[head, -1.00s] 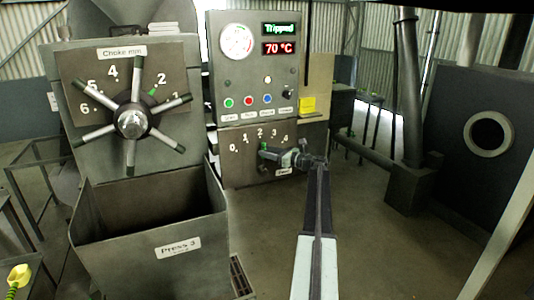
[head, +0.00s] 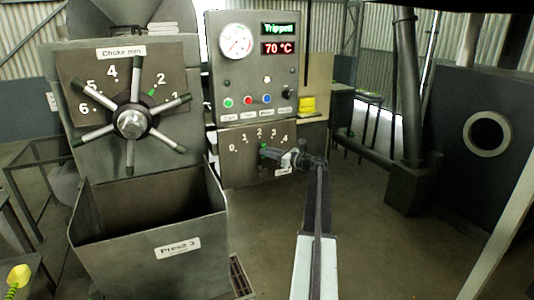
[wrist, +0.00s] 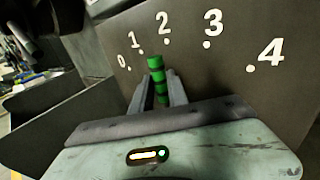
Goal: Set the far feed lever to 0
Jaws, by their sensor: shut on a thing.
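The feed lever has a green, dark-banded handle (wrist: 157,82), seen in the wrist view between the two fingers of my gripper (wrist: 160,92). My gripper is shut on this handle. In the wrist view the handle's tip stands below the marks 1 and 2 of the scale plate (wrist: 190,70), which runs from 0 to 4. In the head view the green tip (head: 264,149) shows below the numbers, with my gripper (head: 277,154) reaching it from the right. The lever's pivot is hidden behind my gripper.
Above the scale is a control panel (head: 240,75) with a gauge, buttons and displays reading "Tripped" and 70 °C. At left are a choke handwheel (head: 132,122) and the Press 3 bin (head: 150,225). A dark machine (head: 470,170) stands at right. Floor between is open.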

